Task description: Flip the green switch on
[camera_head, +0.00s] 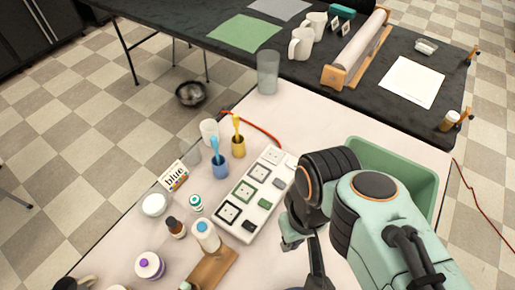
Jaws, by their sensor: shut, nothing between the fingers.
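A white power strip (236,229) lies at a slant on the pale table, with a row of dark-framed sockets and a row of small switches beside them. The green switch (264,203) sits in the middle of the switch row. I cannot tell which way the green switch is tipped. My gripper (291,241) is shut and empty, just right of the strip's near half and apart from the green switch in the picture. My arm hides part of the gripper and the strip's far right end.
A blue cup (220,168) and a yellow cup (238,148), each holding a brush, stand beyond the strip. Bottles (206,236) and jars (154,205) crowd the left. A green bin (422,178) stands behind my arm. A red cable (262,131) runs from the strip's far end.

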